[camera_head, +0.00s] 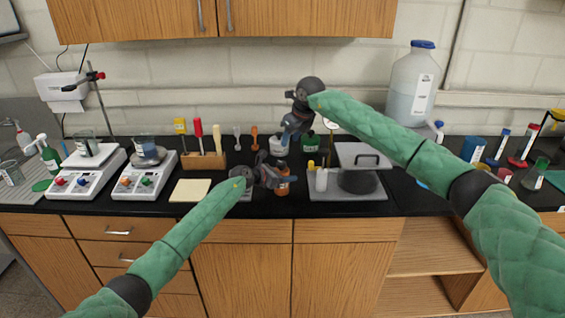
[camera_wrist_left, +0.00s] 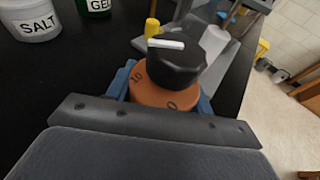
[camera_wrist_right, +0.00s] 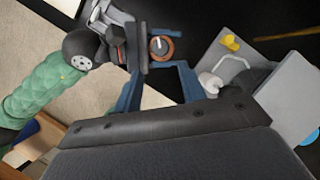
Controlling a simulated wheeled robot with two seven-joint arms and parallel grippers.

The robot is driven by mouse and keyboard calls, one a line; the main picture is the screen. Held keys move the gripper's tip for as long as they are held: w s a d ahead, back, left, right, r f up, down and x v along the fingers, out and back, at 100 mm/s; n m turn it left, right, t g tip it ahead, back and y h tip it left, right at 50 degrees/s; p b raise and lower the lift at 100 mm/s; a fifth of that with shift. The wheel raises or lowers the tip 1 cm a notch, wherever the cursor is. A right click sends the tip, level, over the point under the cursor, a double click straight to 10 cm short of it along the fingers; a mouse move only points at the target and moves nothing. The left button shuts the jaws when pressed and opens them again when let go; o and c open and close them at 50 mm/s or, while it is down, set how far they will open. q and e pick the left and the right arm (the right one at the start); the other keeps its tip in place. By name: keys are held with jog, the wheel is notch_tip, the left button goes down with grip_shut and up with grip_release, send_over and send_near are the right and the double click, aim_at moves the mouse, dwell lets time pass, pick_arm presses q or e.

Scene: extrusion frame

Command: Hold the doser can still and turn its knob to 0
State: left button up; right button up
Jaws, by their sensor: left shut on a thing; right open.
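The doser can (camera_head: 283,186) is orange and stands upright near the front of the black counter. In the left wrist view its black knob (camera_wrist_left: 178,62) has a white pointer bar lying roughly crosswise. The marks 10 and 0 show on the orange can top (camera_wrist_left: 160,95); the bar does not line up with the 0. My left gripper (camera_head: 272,178) is shut on the can, with blue fingers on either side of it. My right gripper (camera_head: 291,134) is open and empty, above and behind the can. The can's knob also shows beyond its fingers in the right wrist view (camera_wrist_right: 159,44).
A grey tray (camera_head: 318,193) with a white bottle and a dark pan stands right of the can. A SALT tub (camera_wrist_left: 30,22) and a green GEL jar (camera_wrist_left: 97,6) stand behind. A wooden tool block (camera_head: 204,161) and a pale pad (camera_head: 190,190) lie left.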

aim_at(281, 161)
jog(key=x, duration=1.1)
jog(key=shift+w+a+f, duration=0.1)
jog(key=shift+f, duration=0.25)
jog(key=c, duration=0.7)
